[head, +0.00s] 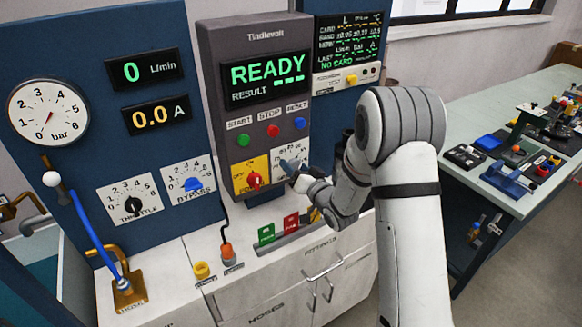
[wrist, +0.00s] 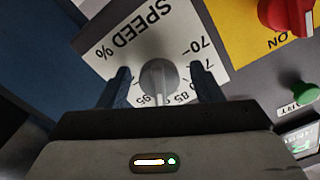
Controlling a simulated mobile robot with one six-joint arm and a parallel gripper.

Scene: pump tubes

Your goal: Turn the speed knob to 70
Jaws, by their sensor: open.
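The speed dial, a white plate (wrist: 143,38) marked "SPEED %", appears upside down in the wrist view, and its grey speed knob (wrist: 158,78) is at the centre. The knob's pointer faces down in that view, between the 85 and 95 marks. The 70 mark is on the right side of the dial. My gripper (wrist: 163,84) is open, with one dark finger on each side of the knob and a visible gap to it. In the head view my gripper (head: 289,166) is in front of the speed dial (head: 287,155) and largely hides the knob.
A red switch (head: 254,181) on a yellow plate is just left of the dial. The green (head: 243,140), red (head: 273,131) and blue (head: 299,123) buttons are above it. The display (head: 266,75) reads READY. Green and red cards (head: 279,228) stand on the counter below.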

